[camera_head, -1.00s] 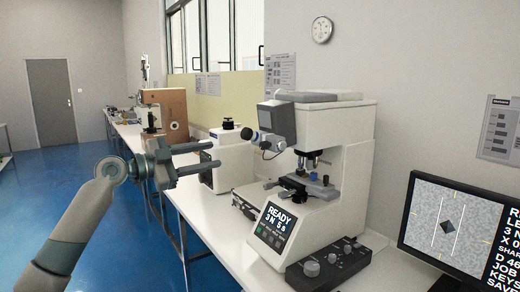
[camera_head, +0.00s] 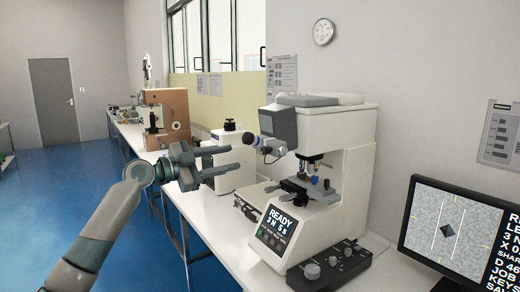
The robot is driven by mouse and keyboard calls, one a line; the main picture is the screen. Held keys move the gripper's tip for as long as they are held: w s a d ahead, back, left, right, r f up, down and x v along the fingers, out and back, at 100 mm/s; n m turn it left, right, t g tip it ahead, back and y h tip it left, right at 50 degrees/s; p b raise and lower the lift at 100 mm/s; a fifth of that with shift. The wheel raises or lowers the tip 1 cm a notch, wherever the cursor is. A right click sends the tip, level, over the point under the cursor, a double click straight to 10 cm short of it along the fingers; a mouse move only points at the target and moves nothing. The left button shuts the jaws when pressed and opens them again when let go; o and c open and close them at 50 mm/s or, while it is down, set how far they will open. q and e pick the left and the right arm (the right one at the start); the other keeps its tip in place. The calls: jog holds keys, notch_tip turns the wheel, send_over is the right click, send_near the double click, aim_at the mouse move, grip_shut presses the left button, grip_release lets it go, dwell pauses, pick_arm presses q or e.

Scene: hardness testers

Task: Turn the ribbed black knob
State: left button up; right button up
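My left gripper (camera_head: 232,159) is open and empty, its two fingers pointing right, in front of the white machine. Several dark parts could be the ribbed black knob, and I cannot make out ribs on any. A dark round part (camera_head: 248,135) sticks out at the left of the hardness tester's head, to the right of and above the fingertips and apart from them in the picture. A black knob (camera_head: 229,124) stands on top of the white machine behind the gripper. My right gripper is not in view.
The white hardness tester (camera_head: 330,130) stands on the bench (camera_head: 205,225), its panel reading READY. A black control box (camera_head: 330,266) with several knobs sits in front of it. A monitor (camera_head: 450,228) is at the right.

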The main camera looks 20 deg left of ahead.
aim_at(262, 152)
pick_arm(q)
jog(key=p+x, duration=0.4)
jog(key=x, duration=0.7)
jog(key=shift+r+p, duration=0.15)
jog(key=shift+p, duration=0.15)
jog(key=shift+w+d, duration=0.4)
grip_shut()
